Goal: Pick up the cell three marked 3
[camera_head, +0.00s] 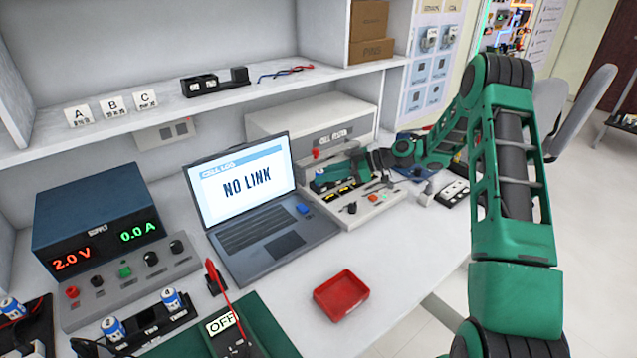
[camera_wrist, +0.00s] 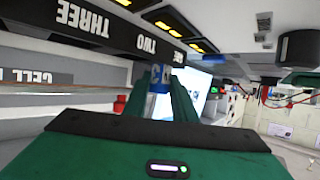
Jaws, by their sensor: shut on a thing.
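My gripper (camera_wrist: 160,92) is shut on a blue and white cell (camera_wrist: 158,78), with part of a 3 showing on it in the wrist view. The fingers hide most of its sides. A dark charger strip (camera_wrist: 105,25) lies beyond the fingertips, with the words THREE and TWO upside down and yellow-lit slots. I cannot tell whether the cell touches the strip.
A laptop (camera_head: 262,235) reading NO LINK stands left of the tray (camera_head: 372,210). A red dish (camera_head: 341,294) is in front on open white bench. A supply (camera_head: 110,230), a dark holder with cells (camera_head: 113,328) and a meter (camera_head: 228,338) are at the left. A shelf (camera_head: 230,100) runs above.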

